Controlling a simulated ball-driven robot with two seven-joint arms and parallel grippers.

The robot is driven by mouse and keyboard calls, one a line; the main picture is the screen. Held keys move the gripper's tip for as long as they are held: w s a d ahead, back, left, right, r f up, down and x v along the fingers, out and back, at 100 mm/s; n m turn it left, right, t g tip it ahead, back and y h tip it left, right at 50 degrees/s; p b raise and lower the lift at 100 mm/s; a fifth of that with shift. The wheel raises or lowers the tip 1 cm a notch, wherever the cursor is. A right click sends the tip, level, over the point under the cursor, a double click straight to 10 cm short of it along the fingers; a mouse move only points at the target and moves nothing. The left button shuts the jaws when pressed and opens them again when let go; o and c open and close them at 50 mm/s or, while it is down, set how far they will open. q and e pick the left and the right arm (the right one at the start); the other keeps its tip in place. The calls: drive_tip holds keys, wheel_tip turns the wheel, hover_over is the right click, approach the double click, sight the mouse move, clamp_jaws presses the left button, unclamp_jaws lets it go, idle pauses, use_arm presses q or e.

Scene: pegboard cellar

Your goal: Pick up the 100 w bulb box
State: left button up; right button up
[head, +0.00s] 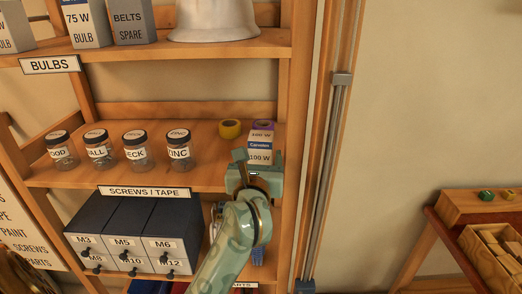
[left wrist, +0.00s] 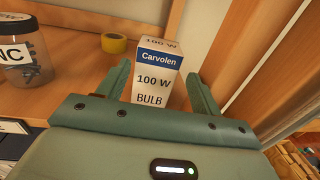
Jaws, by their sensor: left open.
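The 100 W bulb box (head: 260,147) stands upright at the right end of the middle shelf, white with a blue band reading "Carvolen". In the left wrist view the box (left wrist: 157,72) stands between the two fingers, its lower part hidden by the gripper body. My left gripper (head: 259,163) is in front of the box at the shelf edge. In the left wrist view the gripper (left wrist: 160,85) is open, with a finger at each side of the box and a visible gap at the right finger. My right gripper is not in view.
A yellow tape roll (head: 230,129) lies left of the box. Several labelled jars, such as the ZINC jar (head: 179,149), stand further left on the shelf (head: 205,175). A wooden upright (head: 294,120) is close on the right. Dark drawers (head: 135,235) sit below.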

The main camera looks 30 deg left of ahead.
sight(261, 139)
use_arm(q)
drive_tip(key=shift+x, duration=0.85)
drive_tip(key=w+a+p, duration=0.1)
drive_tip(key=w, duration=0.1)
drive_tip(key=w+a+r+p, duration=0.1)
drive_tip(key=w, duration=0.1)
drive_tip(key=shift+a, duration=0.2)
drive_tip(key=shift+w+a+f, duration=0.1)
drive_tip(key=shift+w+a, duration=0.05)
drive_tip(key=shift+w, duration=0.2)
drive_tip(key=shift+s, duration=0.1)
drive_tip(key=shift+c, duration=0.9)
drive_tip(key=c, duration=0.6)
